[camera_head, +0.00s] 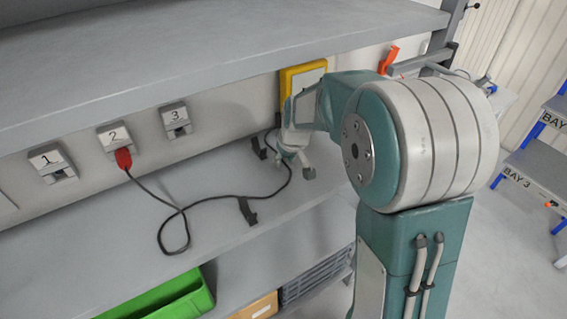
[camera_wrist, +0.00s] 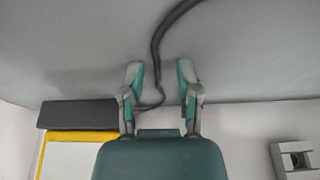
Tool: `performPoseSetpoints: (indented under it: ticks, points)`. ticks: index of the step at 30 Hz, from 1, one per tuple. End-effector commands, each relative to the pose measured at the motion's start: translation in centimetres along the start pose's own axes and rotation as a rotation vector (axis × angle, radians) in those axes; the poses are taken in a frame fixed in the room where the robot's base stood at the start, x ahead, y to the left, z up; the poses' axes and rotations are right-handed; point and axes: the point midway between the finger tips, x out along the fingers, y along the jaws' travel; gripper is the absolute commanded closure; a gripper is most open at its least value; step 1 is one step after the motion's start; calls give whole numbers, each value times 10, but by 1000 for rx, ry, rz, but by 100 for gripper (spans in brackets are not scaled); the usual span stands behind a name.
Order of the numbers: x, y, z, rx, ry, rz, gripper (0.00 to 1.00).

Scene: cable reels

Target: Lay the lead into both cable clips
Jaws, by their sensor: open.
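The black lead (camera_head: 215,198) runs from a red plug (camera_head: 123,158) in socket 2, loops at the shelf's front edge and goes right to my gripper (camera_head: 297,168). One dark cable clip (camera_head: 247,211) stands near the front edge, with the lead lying beside it; I cannot tell whether the lead is in it. A second dark clip (camera_head: 259,149) is farther back, left of my gripper. In the wrist view, my gripper (camera_wrist: 160,75) is open, with the lead (camera_wrist: 157,45) passing between its fingers. The lead's far end is hidden behind my gripper.
A yellow-framed panel (camera_head: 301,78) is on the wall behind my gripper. Sockets 1 (camera_head: 52,164) and 3 (camera_head: 175,120) are empty. An upper shelf (camera_head: 190,60) overhangs the work shelf. A green bin (camera_head: 165,299) sits below. The shelf left of the lead is clear.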

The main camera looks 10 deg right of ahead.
Motion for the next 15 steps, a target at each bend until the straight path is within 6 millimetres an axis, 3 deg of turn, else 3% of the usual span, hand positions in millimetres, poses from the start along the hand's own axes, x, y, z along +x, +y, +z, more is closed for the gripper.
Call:
performPoseSetpoints:
  ticks: [3,9,15]
  points:
    - [3,0,0,0,0,0,57]
    - [2,1,0,0,0,0,100]
    - [2,0,0,0,0,0,100]
